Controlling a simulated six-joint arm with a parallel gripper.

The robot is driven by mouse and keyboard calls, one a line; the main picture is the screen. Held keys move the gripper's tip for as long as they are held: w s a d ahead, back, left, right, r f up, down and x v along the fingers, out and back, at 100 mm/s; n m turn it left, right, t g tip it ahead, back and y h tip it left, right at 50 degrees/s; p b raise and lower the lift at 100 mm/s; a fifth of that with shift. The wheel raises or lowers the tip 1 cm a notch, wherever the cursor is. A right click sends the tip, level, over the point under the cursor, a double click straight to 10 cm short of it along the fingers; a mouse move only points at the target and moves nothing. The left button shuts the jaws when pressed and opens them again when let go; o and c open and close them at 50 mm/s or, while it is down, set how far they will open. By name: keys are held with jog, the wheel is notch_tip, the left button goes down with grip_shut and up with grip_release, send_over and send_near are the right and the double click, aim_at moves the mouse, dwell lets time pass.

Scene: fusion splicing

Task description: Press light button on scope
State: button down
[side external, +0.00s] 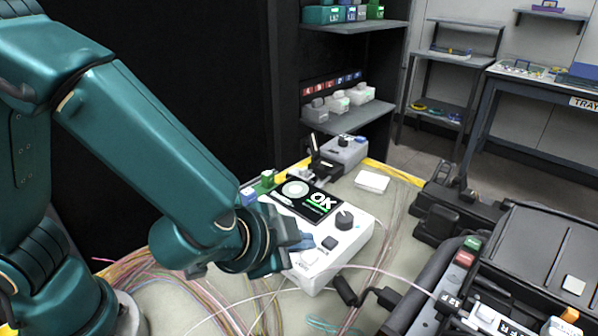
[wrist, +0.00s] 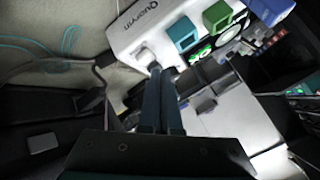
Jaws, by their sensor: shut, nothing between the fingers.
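The scope appears to be the white box (side external: 348,250) with a dark screen (side external: 305,200) reading "OK", a round dark knob (side external: 344,219) and a dark square button (side external: 328,242). My gripper (side external: 306,243) is at its near side, fingers together and empty, over the box's lower front. In the wrist view a white housing (wrist: 128,36) marked "Quorvin" is at the top. The closed fingertips of my gripper (wrist: 162,72) are close beside a small pale button or knob (wrist: 145,56) on it. I cannot tell whether they touch. No legend naming a light button is readable.
A black case (side external: 525,250) stands at the right. A small white block (side external: 371,181) lies behind.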

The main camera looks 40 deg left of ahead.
aim_at(300, 267)
jog(key=shift+r, duration=0.1)
jog(key=shift+s+r, duration=0.2)
jog(key=shift+r, duration=2.75)
